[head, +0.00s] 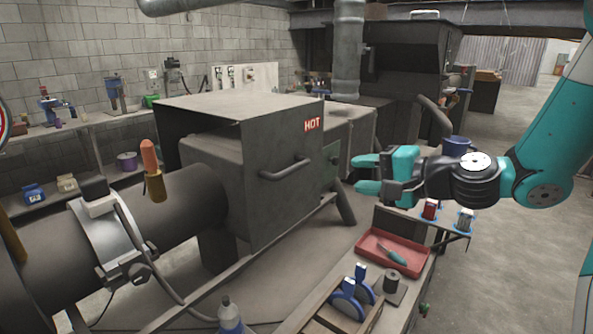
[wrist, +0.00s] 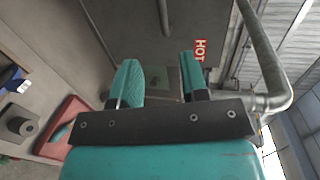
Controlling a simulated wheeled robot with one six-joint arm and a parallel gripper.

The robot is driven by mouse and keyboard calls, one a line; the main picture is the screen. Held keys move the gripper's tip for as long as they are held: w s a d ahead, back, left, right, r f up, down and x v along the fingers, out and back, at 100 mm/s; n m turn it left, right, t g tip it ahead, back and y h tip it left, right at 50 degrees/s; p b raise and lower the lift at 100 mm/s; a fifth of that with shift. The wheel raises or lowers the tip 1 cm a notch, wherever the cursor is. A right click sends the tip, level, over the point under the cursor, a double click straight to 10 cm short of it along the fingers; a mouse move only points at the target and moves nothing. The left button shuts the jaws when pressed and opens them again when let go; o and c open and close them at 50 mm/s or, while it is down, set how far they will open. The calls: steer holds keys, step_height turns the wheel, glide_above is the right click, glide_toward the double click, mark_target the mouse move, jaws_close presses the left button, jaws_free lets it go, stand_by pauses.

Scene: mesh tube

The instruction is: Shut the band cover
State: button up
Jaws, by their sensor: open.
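The band cover (head: 262,150) is a grey sheet-metal housing over the machine's barrel, with a red HOT label and a bar handle (head: 286,168) on its front panel. A dark gap shows under its top at the left end; I cannot tell its exact hinge position. My gripper (head: 365,174) is open and empty, to the right of the cover and apart from the handle in the head view. In the wrist view, the handle (wrist: 163,14) lies ahead of the two teal fingers (wrist: 157,68), and the HOT label (wrist: 200,49) shows beside the right finger.
A thick barrel (head: 185,205) with a clamp band extends left. A red tray (head: 395,253) with a teal-handled tool stands below my gripper, near a dark weight (head: 392,288) and blue-handled parts (head: 352,293). A curved grey pipe (wrist: 272,70) passes right of my fingers in the wrist view.

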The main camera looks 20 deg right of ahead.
mark_target(298, 168)
steer(key=p+x, duration=0.2)
steer(key=x, duration=0.3)
steer(key=p+x, duration=0.2)
steer(key=x, duration=0.3)
steer(key=p+x, duration=0.2)
steer(key=x, duration=0.4)
steer(key=shift+w+d+r, duration=0.25)
steer(key=shift+w, duration=0.15)
steer(key=shift+w+a+f+p, duration=0.2)
steer(key=shift+w+a+p, duration=0.05)
steer(key=shift+w+p, duration=0.1)
jaws_close()
